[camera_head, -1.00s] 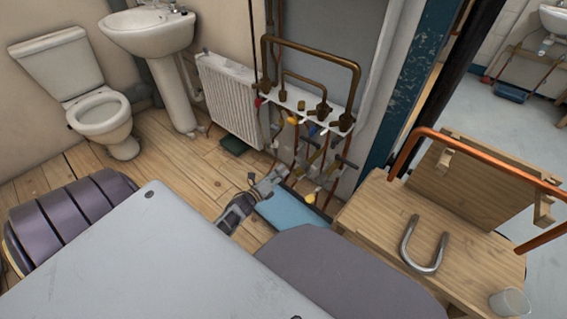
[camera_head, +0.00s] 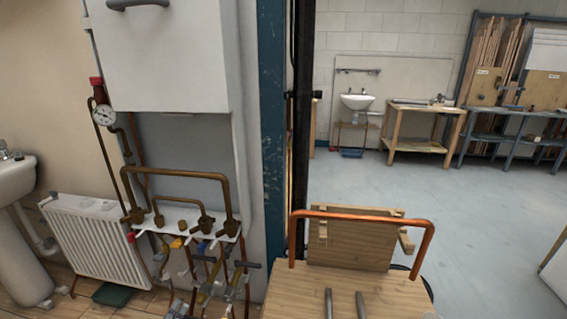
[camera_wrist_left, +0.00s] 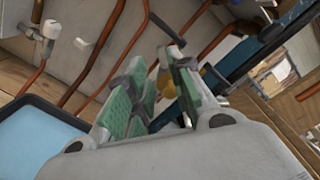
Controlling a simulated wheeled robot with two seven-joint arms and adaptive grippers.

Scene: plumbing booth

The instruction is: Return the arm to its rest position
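My left gripper (camera_wrist_left: 160,82) fills the middle of the left wrist view. Its two green-padded fingers stand apart, with a gap between them and no object held. A yellow valve part shows behind the gap. In the head view only a small grey part of the left gripper (camera_head: 178,308) shows at the bottom edge, below the brass pipe manifold (camera_head: 185,222). My right gripper is not in view.
Copper pipes (camera_wrist_left: 112,38) and a valve (camera_wrist_left: 47,30) are close around the left gripper. A blue tray (camera_wrist_left: 40,140) lies at left. In the head view, a wooden bench (camera_head: 300,292) carries a bent copper pipe (camera_head: 362,218). A radiator (camera_head: 98,240) stands left.

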